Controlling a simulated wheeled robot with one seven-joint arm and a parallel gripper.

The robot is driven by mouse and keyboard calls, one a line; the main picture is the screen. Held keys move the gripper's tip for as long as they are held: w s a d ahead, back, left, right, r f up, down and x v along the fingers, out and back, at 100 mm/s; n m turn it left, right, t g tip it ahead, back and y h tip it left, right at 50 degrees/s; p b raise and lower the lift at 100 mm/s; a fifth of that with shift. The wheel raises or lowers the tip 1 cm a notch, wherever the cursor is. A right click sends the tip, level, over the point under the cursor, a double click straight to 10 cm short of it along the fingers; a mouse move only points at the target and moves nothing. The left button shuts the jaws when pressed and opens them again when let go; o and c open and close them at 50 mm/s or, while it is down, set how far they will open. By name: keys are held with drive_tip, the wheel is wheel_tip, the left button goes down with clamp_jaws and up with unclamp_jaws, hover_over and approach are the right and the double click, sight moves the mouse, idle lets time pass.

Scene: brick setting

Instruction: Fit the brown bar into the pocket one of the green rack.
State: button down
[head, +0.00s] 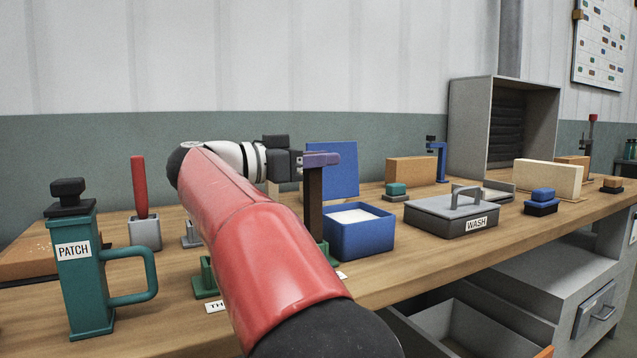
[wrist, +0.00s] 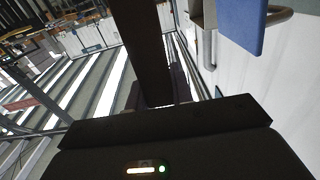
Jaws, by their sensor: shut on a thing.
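My gripper (head: 320,160) is shut on the brown bar (head: 312,205), holding it near its top. The bar hangs upright, and it also shows as a dark strip in the wrist view (wrist: 140,45). The green rack (head: 205,281) stands on the bench, mostly hidden behind my red arm. Its left part shows left of the arm, and another green piece (head: 326,251) shows right of it, near the bar's lower end. My arm hides the bar's lowest part, so I cannot tell whether it is in a pocket or above it.
A blue bin (head: 359,240) with white contents stands close right of the bar, its blue lid (head: 332,170) raised behind. A grey WASH box (head: 440,218) is farther right. A green PATCH can (head: 80,285) and a grey holder with a red handle (head: 145,234) are left.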

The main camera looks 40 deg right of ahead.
sight(305, 179)
drive_tip(key=f, duration=0.3)
drive_tip(key=shift+w+d+f, duration=0.15)
drive_tip(key=shift+w+f, duration=0.05)
drive_tip(key=shift+f, duration=0.2)
drive_tip(key=c, duration=1.6)
unclamp_jaws()
drive_tip(key=shift+o, duration=1.1)
drive_tip(key=shift+d, duration=0.2)
drive_tip(key=shift+o, duration=0.9)
drive_tip(key=shift+a+r, duration=0.1)
drive_tip(key=shift+r, duration=0.05)
drive_tip(key=shift+a, duration=0.1)
drive_tip(key=v, duration=0.7)
drive_tip(key=shift+w+a+r, duration=0.1)
drive_tip(key=shift+a+r, duration=0.1)
drive_tip(key=shift+a, duration=0.05)
